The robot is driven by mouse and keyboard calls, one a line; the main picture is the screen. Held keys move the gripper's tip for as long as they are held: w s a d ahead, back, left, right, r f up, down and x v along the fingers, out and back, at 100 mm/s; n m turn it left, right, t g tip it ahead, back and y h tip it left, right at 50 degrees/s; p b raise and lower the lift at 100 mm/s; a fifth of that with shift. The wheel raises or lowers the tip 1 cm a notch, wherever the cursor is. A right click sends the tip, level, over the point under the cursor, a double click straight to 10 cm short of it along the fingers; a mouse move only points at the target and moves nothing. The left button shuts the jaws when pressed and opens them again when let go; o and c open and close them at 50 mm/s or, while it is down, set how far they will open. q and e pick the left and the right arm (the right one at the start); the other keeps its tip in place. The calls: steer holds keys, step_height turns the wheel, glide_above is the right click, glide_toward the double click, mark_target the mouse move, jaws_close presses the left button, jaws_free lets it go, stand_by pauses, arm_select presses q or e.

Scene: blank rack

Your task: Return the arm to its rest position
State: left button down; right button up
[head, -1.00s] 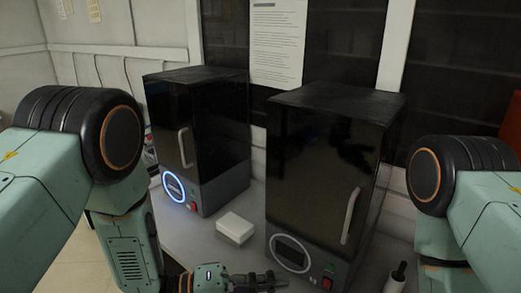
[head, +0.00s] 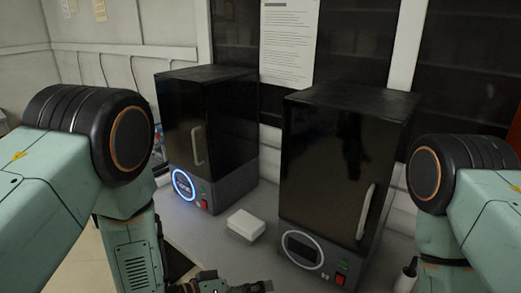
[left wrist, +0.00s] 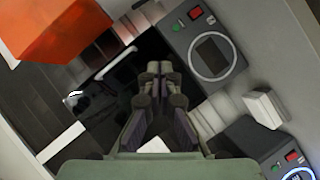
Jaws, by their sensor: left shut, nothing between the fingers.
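My left gripper (head: 258,287) shows at the bottom edge of the head view, low in front of the bench, its fingers partly cut off. In the left wrist view my left gripper (left wrist: 159,70) is seen from behind with its fingers together and nothing between them. My left arm (head: 130,240) is bent, its forearm hanging down at the left. My right arm (head: 440,235) shows at the right edge; its gripper is outside the view.
Two black cabinet machines stand on the grey bench, the left one (head: 205,125) with a lit blue ring, the right one (head: 340,170) with an unlit ring. Both doors are shut. A small white box (head: 246,224) lies between them. A bottle (head: 405,275) stands at the right.

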arm_select(q)
steer(key=s+a+f+y+b, duration=0.35)
steer(key=a+f, duration=0.25)
steer(key=f, duration=0.3)
steer(key=s+a+f+y+b, duration=0.25)
steer(key=a+f+y, duration=0.3)
steer(key=f, duration=0.35)
steer(key=s+a+f+g+y+b, duration=0.1)
steer(key=s+a+f+g+b, duration=0.1)
steer(key=s+a+f+b, duration=0.1)
steer(key=s+a+f+n+g+y+b, duration=0.1)
steer(key=s+a+f+g+b, duration=0.1)
steer(key=s+a+f+b, duration=0.2)
steer(key=s+a+f+g+y+b, duration=0.2)
steer(key=s+f+b, duration=0.3)
steer(key=s+f, duration=0.4)
steer(key=s+a, duration=0.1)
steer(key=s, duration=0.3)
steer(key=shift+a+n, duration=0.4)
